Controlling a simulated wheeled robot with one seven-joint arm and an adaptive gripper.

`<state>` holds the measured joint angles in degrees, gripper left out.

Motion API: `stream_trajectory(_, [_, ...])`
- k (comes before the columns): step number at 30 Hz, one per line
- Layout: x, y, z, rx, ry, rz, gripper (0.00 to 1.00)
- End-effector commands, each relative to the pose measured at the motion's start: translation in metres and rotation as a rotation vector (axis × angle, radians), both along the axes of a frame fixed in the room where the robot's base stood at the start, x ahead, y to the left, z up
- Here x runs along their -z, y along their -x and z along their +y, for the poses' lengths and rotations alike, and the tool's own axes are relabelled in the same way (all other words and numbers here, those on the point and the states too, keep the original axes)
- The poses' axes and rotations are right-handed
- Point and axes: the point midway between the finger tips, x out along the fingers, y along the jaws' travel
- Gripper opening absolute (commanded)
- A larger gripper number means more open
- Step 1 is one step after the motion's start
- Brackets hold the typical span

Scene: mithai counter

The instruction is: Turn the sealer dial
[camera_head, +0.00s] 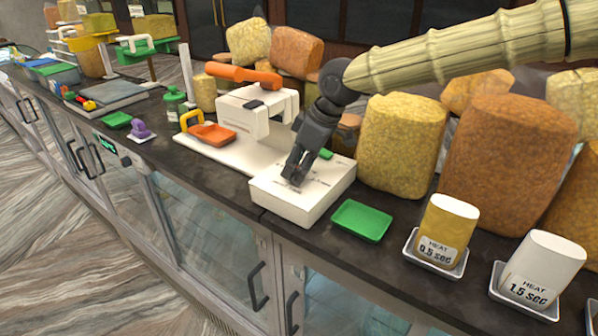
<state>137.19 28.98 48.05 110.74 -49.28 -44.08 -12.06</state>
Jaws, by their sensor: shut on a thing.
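The sealer (258,115) is a white machine with an orange lever (243,75) on the counter. A low white box (290,203) with small dark markings on its top stands at its front right. My gripper (293,180) comes down from the upper right onto this box. Its dark fingers are closed at the box top, around where the dial sits. The dial is mostly hidden by the fingers, and its setting cannot be read.
A green tray (362,221) lies just right of the box. Cups labelled heat 0.5 sec (447,232) and heat 1.5 sec (541,270) stand in small trays. Large tan sacks (401,146) line the back.

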Motion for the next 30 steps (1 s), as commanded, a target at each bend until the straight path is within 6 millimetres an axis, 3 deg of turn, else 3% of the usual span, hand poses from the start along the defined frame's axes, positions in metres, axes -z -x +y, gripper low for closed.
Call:
stream_trajectory(21, [-0.0055,-0.0022,0.0006,0.11,-0.006,-0.009,0.13])
stream_trajectory(22, [-0.0055,-0.0022,0.0006,0.11,-0.006,-0.009,0.4])
stream_trajectory(24, [-0.0051,-0.002,0.0006,0.109,-0.006,-0.009,0.53])
stream_trajectory(25, [-0.0048,-0.0018,0.0004,0.109,-0.005,-0.008,0.57])
stream_trajectory(30, [-0.0028,-0.001,0.0001,0.109,-0.003,-0.005,0.57])
